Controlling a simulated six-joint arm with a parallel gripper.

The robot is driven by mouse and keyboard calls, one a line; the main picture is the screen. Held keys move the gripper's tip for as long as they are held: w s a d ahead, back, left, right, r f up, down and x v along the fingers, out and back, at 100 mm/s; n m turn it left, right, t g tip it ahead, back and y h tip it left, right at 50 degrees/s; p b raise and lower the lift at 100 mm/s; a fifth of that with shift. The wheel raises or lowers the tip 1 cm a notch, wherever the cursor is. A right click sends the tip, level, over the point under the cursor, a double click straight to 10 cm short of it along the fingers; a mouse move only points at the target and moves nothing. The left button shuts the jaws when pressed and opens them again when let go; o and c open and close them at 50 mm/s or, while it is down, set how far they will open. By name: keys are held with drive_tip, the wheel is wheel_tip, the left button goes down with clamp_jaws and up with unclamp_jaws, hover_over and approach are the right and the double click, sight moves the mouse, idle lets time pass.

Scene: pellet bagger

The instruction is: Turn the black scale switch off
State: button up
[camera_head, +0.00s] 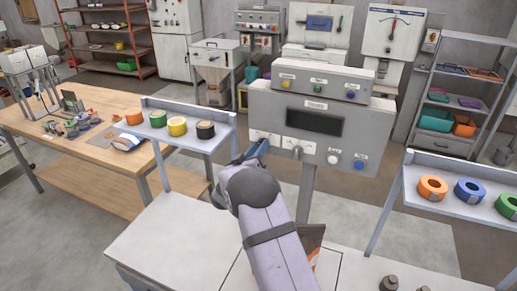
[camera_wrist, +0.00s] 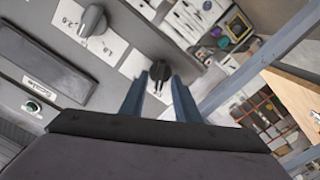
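The black scale switch (camera_wrist: 158,66) sits on a white plate on the grey scale panel in the wrist view. My gripper (camera_wrist: 160,78) is open, with its two blue-grey fingers spread and their tips on either side of the black switch in the picture. I cannot tell whether they touch it. In the head view my gripper (camera_head: 258,150) is at the left end of the scale panel (camera_head: 370,125) and hides the black switch there. A grey knob (camera_wrist: 93,20) is beside the black switch; it also shows in the head view (camera_head: 298,151).
The panel has a dark display (camera_head: 314,122), a white button (camera_head: 333,159) and a blue button (camera_head: 359,164). A tape shelf (camera_head: 188,140) stands close on the left, another (camera_head: 447,198) on the right. A white bench (camera_head: 180,240) is below my arm.

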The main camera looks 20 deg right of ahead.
drive_tip(key=shift+s+a, duration=0.1)
drive_tip(key=b+v, duration=0.3)
drive_tip(key=v, duration=0.4)
drive_tip(key=shift+b, duration=0.3)
idle(0.4)
